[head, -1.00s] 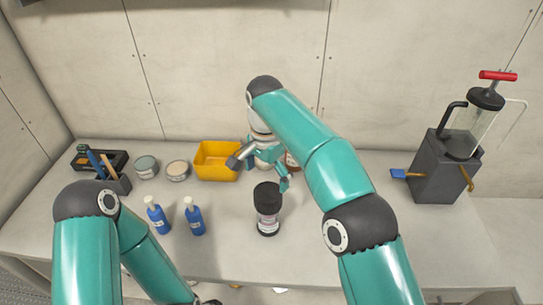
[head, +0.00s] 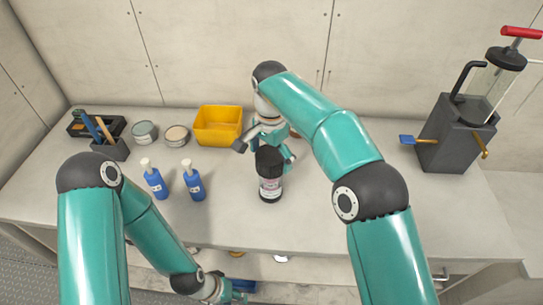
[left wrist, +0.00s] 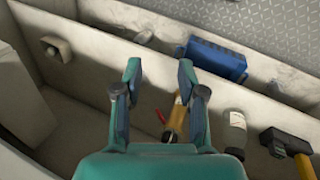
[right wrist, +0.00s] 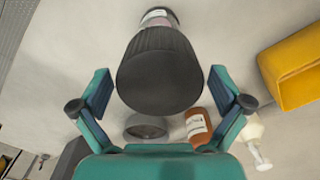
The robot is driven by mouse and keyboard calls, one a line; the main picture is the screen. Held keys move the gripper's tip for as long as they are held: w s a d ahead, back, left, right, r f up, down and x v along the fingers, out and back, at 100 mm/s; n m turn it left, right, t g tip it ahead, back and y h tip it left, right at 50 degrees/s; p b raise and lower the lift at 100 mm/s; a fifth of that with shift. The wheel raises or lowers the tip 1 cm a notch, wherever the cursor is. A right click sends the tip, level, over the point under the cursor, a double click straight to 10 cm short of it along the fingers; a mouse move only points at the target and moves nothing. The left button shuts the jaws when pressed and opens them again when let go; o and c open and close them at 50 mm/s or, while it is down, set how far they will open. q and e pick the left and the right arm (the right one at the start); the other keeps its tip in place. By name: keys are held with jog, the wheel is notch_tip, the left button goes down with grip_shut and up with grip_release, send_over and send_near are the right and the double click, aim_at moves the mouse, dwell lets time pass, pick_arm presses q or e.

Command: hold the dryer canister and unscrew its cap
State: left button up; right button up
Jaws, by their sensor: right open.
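The dryer canister (head: 270,187) stands upright on the counter, with a pale label and a wide black cap (head: 268,160). In the right wrist view the cap (right wrist: 160,75) fills the space between my right fingers, with a gap on each side. My right gripper (head: 268,147) is open around or just behind the cap and does not visibly touch it. My left gripper (left wrist: 160,80) is open and empty. In the head view it is low, by the counter's front edge, away from the canister, and its fingertips are hard to make out.
Two blue bottles (head: 193,184) stand left of the canister. A yellow bin (head: 218,127), tins (head: 177,136) and a tool holder (head: 112,148) are behind. A grey pump unit (head: 455,135) stands right. Below my left gripper lie a blue box (left wrist: 212,58) and a hammer (left wrist: 285,140).

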pick_arm(q)
jog(key=shift+f, duration=0.3)
pick_arm(e)
jog(key=shift+f, duration=0.25)
